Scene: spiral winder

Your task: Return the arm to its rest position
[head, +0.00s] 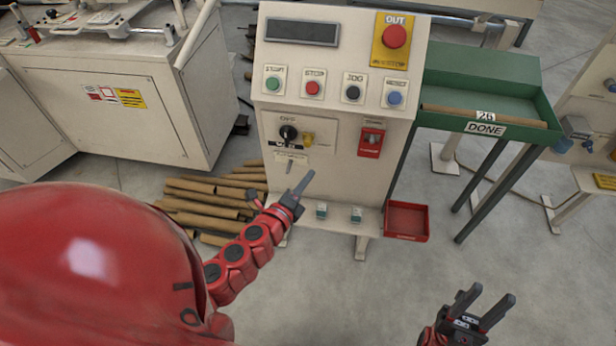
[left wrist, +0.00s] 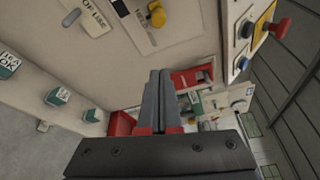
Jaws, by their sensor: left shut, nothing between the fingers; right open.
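My left arm (head: 243,252) reaches from the lower left toward the control console (head: 342,75). My left gripper (head: 303,185) is shut and empty, in front of the lower part of the console panel. In the left wrist view its fingers (left wrist: 160,90) lie together with nothing between them. I cannot tell whether the fingertips touch the panel. My right gripper (head: 487,307) is open and empty over bare floor at the lower right.
The console carries several buttons and a red stop knob (head: 394,37). A red bin (head: 406,221) sits at its lower right. A green tray (head: 485,85) marked DONE stands right. Cardboard tubes (head: 207,204) lie on the floor left. Floor at right front is clear.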

